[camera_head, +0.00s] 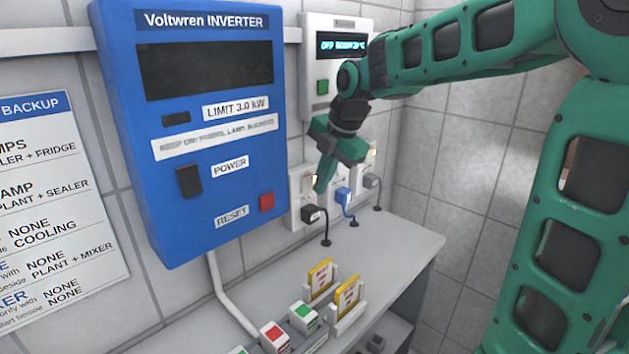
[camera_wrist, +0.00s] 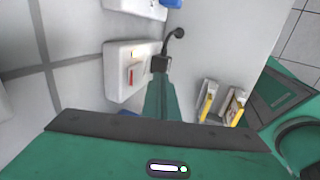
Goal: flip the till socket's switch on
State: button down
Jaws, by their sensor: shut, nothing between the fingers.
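Three white sockets sit in a row on the tiled wall. The left socket (camera_head: 296,212) holds a black plug (camera_head: 312,213); the others hold a blue plug (camera_head: 342,195) and a grey plug (camera_head: 371,181). I cannot read which is the till socket. My gripper (camera_head: 319,184) is shut and empty, its fingertips in front of the left socket, just above its plug. In the wrist view that socket (camera_wrist: 118,84) shows a red switch (camera_wrist: 135,74) beside the black plug (camera_wrist: 160,64). The fingers (camera_wrist: 160,88) point towards the plug; contact and switch position cannot be told.
A blue inverter (camera_head: 205,110) with a black POWER switch (camera_head: 189,181) and red RESET button (camera_head: 266,201) hangs left of the sockets. A white display unit (camera_head: 324,88) is above. The grey shelf (camera_head: 395,245) below carries two yellow packets (camera_head: 321,277) in holders.

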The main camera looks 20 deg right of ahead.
jog(key=s+d+r, duration=0.2)
jog(key=s+r, duration=0.4)
jog(key=r, duration=0.2)
jog(key=shift+d+r, duration=0.15)
jog(key=shift+d, duration=0.25)
jog(key=s+d+f+m+g, duration=0.1)
jog(key=s+d+f+m, duration=0.2)
jog(key=s+f+m, duration=0.3)
jog(key=s+d+f+m+g+h, duration=0.1)
jog(key=s+d+f+m, duration=0.3)
jog(key=s+m, duration=0.8)
jog(key=s+d+f+m+g, duration=0.1)
jog(key=s+d+f+m, duration=0.3)
jog(key=s+f+m, duration=0.5)
jog(key=shift+s+m+g+h, duration=0.2)
jog(key=shift+m+g+h, duration=0.15)
jog(key=shift+m, duration=0.85)
jog(key=shift+w+f, duration=0.3)
jog(key=shift+w, duration=0.3)
